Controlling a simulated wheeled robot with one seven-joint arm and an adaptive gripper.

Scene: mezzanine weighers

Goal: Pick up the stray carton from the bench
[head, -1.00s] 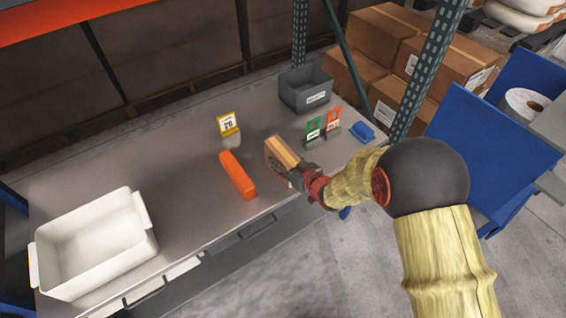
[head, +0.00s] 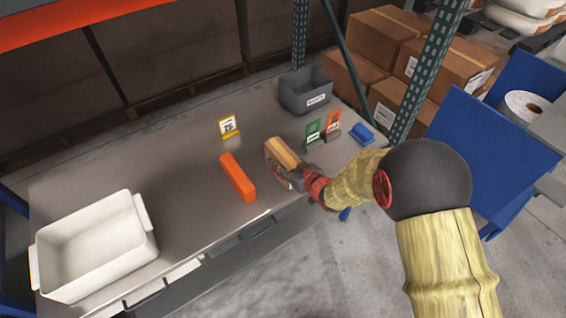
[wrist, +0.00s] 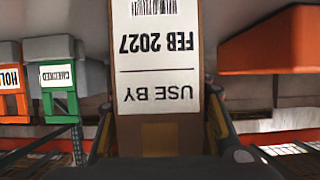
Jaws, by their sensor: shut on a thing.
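The carton (head: 281,153) is a small brown box on the bench (head: 187,185), between an orange block and the coloured tags. In the wrist view the carton (wrist: 158,85) shows a white label with an upside-down "USE BY FEB 2027" and a barcode. My gripper (head: 293,176) reaches it from the front right. In the wrist view my gripper (wrist: 162,130) has a finger on each side of the carton and is shut on it. I cannot tell whether the carton's underside touches the bench.
An orange block (head: 238,177) lies left of the carton. A yellow tag (head: 228,127), green tag (head: 313,132), orange-red tag (head: 333,122) and blue object (head: 361,134) stand around. A grey bin (head: 306,92) is behind; a white tub (head: 95,250) is at left. A green post (head: 428,75) rises at right.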

